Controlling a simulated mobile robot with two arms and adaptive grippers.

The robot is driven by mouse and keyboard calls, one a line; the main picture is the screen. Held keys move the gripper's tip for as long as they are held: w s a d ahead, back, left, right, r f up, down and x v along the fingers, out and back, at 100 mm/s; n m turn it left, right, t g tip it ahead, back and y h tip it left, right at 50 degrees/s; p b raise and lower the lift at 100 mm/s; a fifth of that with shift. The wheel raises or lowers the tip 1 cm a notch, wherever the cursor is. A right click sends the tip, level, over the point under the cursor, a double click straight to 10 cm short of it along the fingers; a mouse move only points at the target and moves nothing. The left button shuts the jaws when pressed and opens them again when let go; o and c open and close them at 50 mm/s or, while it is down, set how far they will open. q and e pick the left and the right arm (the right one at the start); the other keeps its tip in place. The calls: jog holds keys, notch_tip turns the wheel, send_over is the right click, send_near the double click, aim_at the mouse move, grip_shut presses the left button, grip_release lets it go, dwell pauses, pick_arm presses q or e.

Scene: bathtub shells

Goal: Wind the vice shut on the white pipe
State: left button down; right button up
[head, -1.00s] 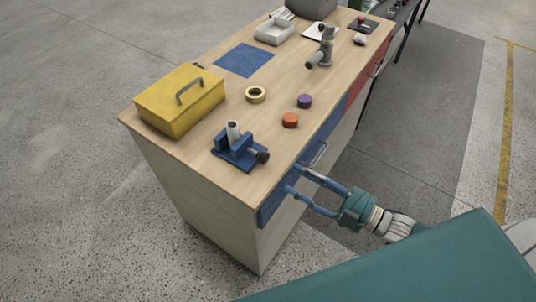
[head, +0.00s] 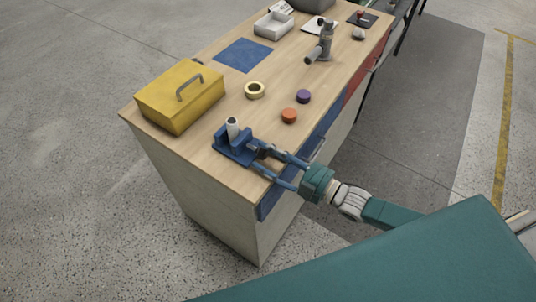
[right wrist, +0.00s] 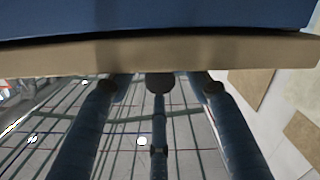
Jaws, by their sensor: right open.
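The blue vice (head: 240,155) stands on the near end of the bench top, with the white pipe (head: 232,127) upright between its jaws. I cannot tell whether the jaws touch the pipe. The vice's dark screw end (head: 266,151) faces right, towards the bench's edge. My right gripper (head: 261,160) is open, its fingers reaching over the bench edge on either side of that screw end. I cannot tell whether they touch it. In the right wrist view its spread fingers (right wrist: 160,88) show below a wooden edge. My left gripper is out of view.
A yellow toolbox (head: 181,100) stands behind the vice at the left. An orange disc (head: 289,116), a purple disc (head: 303,96) and a tape roll (head: 254,90) lie farther along the bench top (head: 200,152). Blue drawer fronts (head: 270,201) lie below its edge.

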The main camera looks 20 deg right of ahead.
jog(key=c, duration=1.1)
jog(key=shift+m, duration=1.2)
jog(key=shift+c, duration=0.2)
jog(key=o, duration=1.1)
jog(key=shift+o, duration=0.2)
